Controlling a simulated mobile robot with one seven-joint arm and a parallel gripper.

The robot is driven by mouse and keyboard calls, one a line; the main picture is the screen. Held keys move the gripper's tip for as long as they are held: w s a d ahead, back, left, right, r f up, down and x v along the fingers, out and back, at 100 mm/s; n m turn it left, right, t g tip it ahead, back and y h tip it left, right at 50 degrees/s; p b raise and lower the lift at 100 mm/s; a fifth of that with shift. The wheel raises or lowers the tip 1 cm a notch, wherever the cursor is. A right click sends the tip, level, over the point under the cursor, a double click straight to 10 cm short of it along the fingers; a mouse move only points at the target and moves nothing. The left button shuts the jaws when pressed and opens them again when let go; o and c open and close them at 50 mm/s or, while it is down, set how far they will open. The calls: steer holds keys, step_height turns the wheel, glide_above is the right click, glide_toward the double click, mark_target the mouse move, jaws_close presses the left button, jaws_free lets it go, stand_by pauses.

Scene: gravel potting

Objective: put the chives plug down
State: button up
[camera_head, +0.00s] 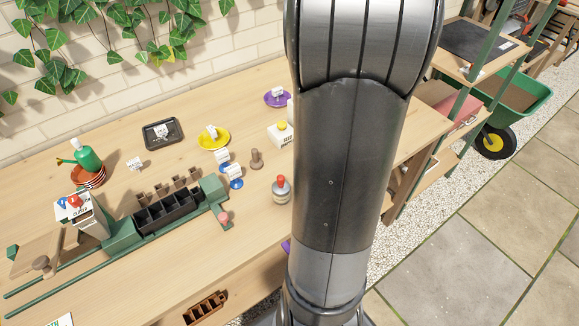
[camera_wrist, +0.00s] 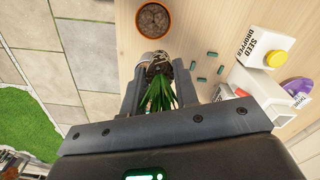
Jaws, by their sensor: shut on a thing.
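In the wrist view my gripper (camera_wrist: 157,72) is shut on the chives plug (camera_wrist: 160,95), with one finger on each side of it. Its green leaves point back toward my palm, and its dark root end shows between the fingertips. A pale rounded edge shows at the root end; I cannot tell what it belongs to or whether the plug touches the wooden table (camera_wrist: 210,25). In the head view my arm hides the gripper and the plug.
A terracotta pot of soil (camera_wrist: 154,19) stands just beyond the plug. Several small green pieces (camera_wrist: 213,54) lie on the wood to its right, near the white seed dropper (camera_wrist: 262,48) and a purple saucer (camera_wrist: 300,87). A black tray (camera_head: 162,134) and yellow saucer (camera_head: 214,138) stand farther left.

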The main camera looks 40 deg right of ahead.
steer(key=w+a+f, duration=0.2)
steer(key=w, duration=0.1)
steer(key=w+a+f, duration=0.2)
steer(key=w, duration=0.1)
steer(key=w+a+f, duration=0.2)
steer(key=w, duration=0.1)
steer(key=shift+w+f, duration=0.2)
steer(key=shift+f, duration=0.2)
steer(key=shift+w+f, duration=0.1)
steer(key=shift+f, duration=2)
steer(key=shift+f, duration=0.1)
steer(key=o, duration=1)
steer(key=shift+c, duration=0.2)
